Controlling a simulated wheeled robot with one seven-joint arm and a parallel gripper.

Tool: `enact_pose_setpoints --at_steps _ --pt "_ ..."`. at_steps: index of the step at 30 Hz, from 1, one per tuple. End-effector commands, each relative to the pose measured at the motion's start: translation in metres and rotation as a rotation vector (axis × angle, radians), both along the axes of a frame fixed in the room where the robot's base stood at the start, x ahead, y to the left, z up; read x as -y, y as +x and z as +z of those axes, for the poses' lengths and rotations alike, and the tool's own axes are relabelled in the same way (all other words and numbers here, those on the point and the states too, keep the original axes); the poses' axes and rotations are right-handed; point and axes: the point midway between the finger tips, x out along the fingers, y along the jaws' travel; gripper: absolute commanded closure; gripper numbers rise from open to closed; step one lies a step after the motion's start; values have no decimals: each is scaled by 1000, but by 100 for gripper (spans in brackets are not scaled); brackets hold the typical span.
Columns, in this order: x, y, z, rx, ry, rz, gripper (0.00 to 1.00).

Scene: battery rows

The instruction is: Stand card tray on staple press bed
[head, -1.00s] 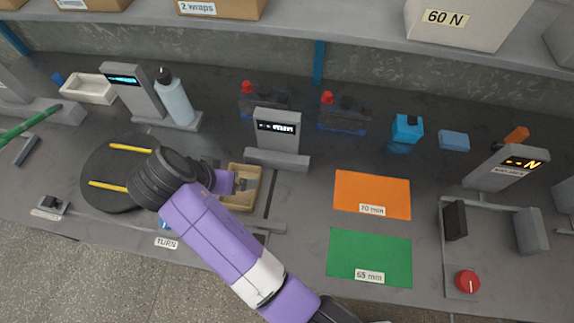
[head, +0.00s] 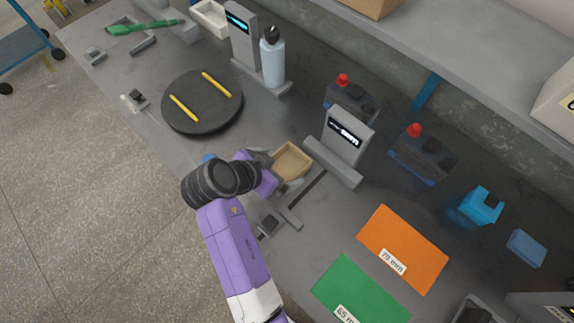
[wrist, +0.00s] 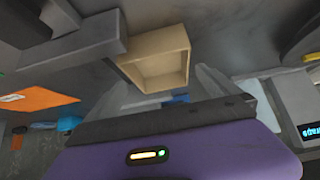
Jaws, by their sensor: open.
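The card tray, a small tan open box (head: 293,163), looks empty and sits on the grey bench beside the base of a grey display stand (head: 345,138). It also shows in the wrist view, its open side facing the camera (wrist: 160,65). My gripper (head: 272,172) is open, at the tray's left side in the head view. In the wrist view the grey fingers (wrist: 165,92) are spread, with the tray just beyond the tips; I cannot tell whether they touch it. I cannot tell for certain which fixture is the staple press bed.
A black turntable (head: 202,102) with two yellow sticks lies left of the tray. A bottle (head: 273,58) stands behind it. A green-handled fixture (head: 143,27) is at far left. Orange (head: 402,248) and green (head: 360,292) mats lie right. A shelf (head: 460,60) overhangs the back.

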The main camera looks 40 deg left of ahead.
Motion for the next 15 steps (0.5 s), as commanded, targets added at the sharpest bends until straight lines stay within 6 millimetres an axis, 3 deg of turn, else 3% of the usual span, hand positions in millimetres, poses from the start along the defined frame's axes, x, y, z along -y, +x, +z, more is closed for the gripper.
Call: enact_pose_setpoints --at_steps 6,13,15 --pt "1 14 -16 -1 0 0 0" --pt "1 15 -17 0 0 0 0" --pt "1 15 -17 0 0 0 12"
